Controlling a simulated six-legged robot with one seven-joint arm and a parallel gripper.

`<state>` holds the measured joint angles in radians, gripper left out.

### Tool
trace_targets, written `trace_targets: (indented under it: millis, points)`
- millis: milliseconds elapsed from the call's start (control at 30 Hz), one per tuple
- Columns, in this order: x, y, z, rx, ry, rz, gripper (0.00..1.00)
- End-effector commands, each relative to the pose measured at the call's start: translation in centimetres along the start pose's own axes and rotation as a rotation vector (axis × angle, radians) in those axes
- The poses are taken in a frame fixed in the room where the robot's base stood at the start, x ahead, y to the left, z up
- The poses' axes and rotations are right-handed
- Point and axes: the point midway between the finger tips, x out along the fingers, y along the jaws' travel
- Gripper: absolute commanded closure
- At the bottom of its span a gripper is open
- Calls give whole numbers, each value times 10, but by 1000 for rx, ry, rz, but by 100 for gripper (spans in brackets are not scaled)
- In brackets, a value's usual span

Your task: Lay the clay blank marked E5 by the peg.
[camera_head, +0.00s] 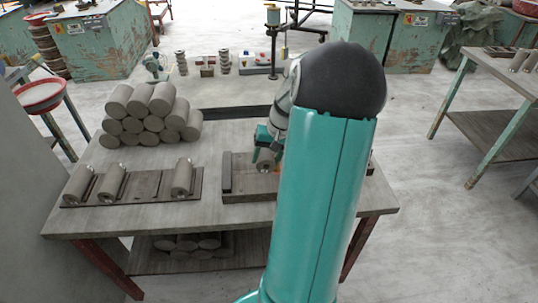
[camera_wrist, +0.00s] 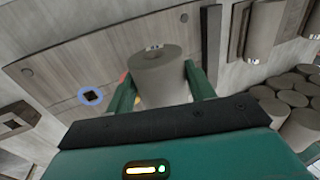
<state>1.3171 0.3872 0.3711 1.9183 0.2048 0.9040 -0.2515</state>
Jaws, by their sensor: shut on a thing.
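My gripper (camera_wrist: 158,78) is shut on a grey clay blank (camera_wrist: 160,84), with one teal finger on each side of it. The blank's end carries a small pale label, too small to read. In the head view my gripper (camera_head: 265,143) holds the blank (camera_head: 265,160) over the wooden board (camera_head: 250,193) at the table's right side; I cannot tell whether it touches the board. In the wrist view a dark square inside a blue ring (camera_wrist: 91,96) lies on the board, left of the blank; I cannot tell if it is the peg. A small red patch (camera_wrist: 125,77) shows beside the blank.
A slotted rack (camera_head: 146,191) with three blanks lies at the table's left. A stack of several blanks (camera_head: 150,114) stands behind it. More lie on the shelf below (camera_head: 186,242). The table (camera_head: 215,143) is bare between stack and board. My arm hides the board's right part.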

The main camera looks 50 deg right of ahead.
Motion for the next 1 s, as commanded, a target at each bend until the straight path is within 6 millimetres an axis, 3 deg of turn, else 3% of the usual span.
trace_targets:
  millis: [600,1000]
  points:
    - [38,16,0,2,0,-1,88]
    - [45,19,0,2,1,0,88]
